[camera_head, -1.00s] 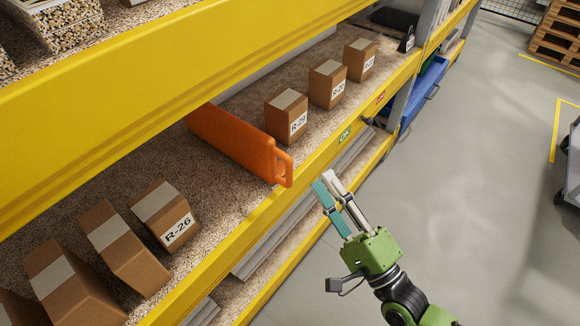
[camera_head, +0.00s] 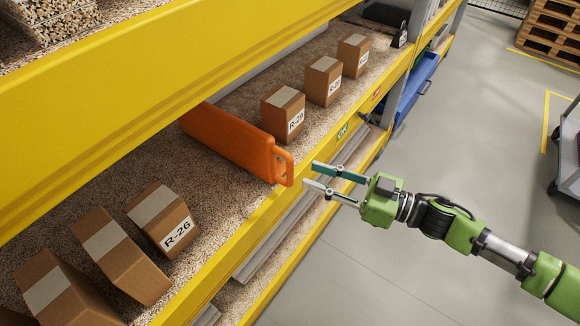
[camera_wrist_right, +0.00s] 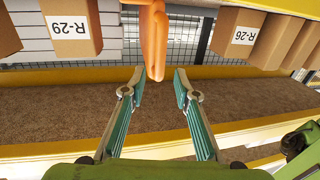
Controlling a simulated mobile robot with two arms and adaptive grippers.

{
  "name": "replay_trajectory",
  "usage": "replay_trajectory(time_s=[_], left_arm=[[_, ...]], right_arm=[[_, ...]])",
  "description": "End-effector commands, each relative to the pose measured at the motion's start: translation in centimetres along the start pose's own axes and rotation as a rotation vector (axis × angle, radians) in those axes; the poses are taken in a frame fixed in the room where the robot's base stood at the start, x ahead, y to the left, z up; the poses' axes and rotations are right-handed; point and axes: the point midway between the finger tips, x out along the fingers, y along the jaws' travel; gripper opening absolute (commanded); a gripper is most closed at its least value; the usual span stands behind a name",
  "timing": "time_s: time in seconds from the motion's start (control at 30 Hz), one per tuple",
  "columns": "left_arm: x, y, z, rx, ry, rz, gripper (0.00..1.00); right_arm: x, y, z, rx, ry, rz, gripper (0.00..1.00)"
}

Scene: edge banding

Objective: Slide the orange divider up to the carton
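The orange divider (camera_head: 232,142) stands upright on the speckled shelf, its handle end near the yellow front edge. In the head view, the carton marked R-29 (camera_head: 284,113) stands just beyond it and the carton marked R-26 (camera_head: 163,219) stands nearer, with a wider gap. My right gripper (camera_head: 310,176) is open and empty in front of the divider's handle. In the right wrist view, the divider's end (camera_wrist_right: 155,45) hangs between the spread fingers (camera_wrist_right: 157,77), just ahead of them, and the picture looks upside down. My left gripper is not in view.
More cartons stand in the row beyond R-29 (camera_head: 322,80) and in the row near R-26 (camera_head: 120,252). The yellow shelf beam (camera_head: 225,262) runs along the front. A yellow upper beam (camera_head: 150,75) overhangs the shelf.

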Motion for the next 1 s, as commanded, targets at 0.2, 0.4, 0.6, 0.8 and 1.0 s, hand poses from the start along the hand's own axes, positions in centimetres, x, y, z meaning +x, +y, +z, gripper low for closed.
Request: replay_trajectory(time_s=[0.2,0.4,0.6,0.8,1.0], left_arm=[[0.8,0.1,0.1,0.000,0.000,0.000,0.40],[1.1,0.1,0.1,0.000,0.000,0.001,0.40],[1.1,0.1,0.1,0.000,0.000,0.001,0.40],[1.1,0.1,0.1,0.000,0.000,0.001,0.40],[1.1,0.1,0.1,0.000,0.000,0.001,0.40]], right_arm=[[4.5,0.0,0.0,0.000,0.003,-0.002,0.28],[6.7,0.0,0.0,0.001,0.001,0.000,0.28],[7.2,0.0,0.0,0.002,0.000,0.001,0.28],[7.2,0.0,0.0,0.002,0.000,0.001,0.23],[7.2,0.0,0.0,0.002,0.000,0.001,0.00]])
